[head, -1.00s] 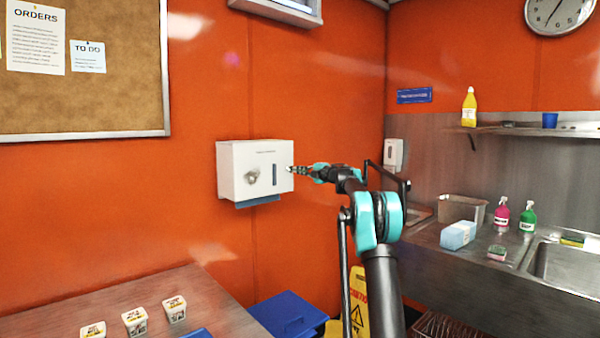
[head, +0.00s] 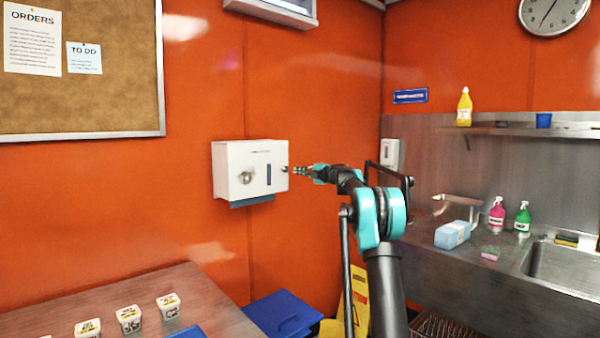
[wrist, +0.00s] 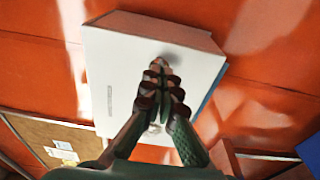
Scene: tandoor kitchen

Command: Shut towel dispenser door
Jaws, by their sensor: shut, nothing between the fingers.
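The white towel dispenser (head: 229,172) is on the orange wall left of my arm, with a round silver lock, a dark slot window and blue towel showing below. Its front door looks flat against the body in the head view; I cannot tell whether a thin gap is left. My gripper (head: 294,171) is shut and empty at the dispenser's right edge. In the wrist view my gripper (wrist: 160,66) is in front of the white door face (wrist: 112,75), with a dark spot by the tips. Whether the tips touch it is unclear, and the fingers partly cover the lock.
A steel table with small labelled tubs (head: 128,318) is at lower left. A blue bin (head: 283,313) and a yellow caution sign (head: 360,290) stand below the dispenser. The wall around the dispenser is clear.

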